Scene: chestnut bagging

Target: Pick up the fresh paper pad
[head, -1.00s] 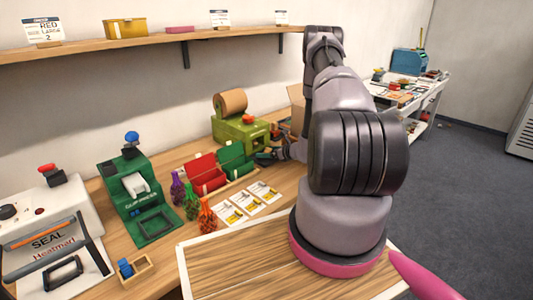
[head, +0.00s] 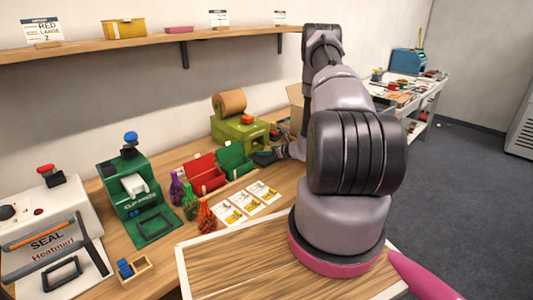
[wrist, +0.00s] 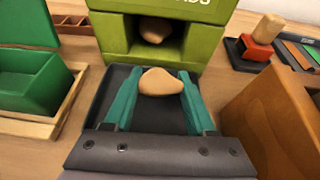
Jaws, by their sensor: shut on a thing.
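The paper pad (wrist: 160,82) is a small tan, rounded piece in the wrist view. It sits between the teal fingertips of my gripper (wrist: 158,88), which is shut on it. The pad is over a dark tray (wrist: 97,95) in front of the green dispenser (wrist: 113,36). Another tan piece (wrist: 154,31) shows inside the dispenser's opening. In the head view my gripper (head: 278,154) is by the green dispenser (head: 228,133), and the pad is too small to make out there.
A green bin (wrist: 30,82) stands left of the gripper and a brown box (wrist: 268,128) close at right. A small stamp-like thing (wrist: 262,40) stands behind right. In the head view, red (head: 207,180) and green bins, netted bags (head: 205,215) and cards (head: 245,202) lie nearer.

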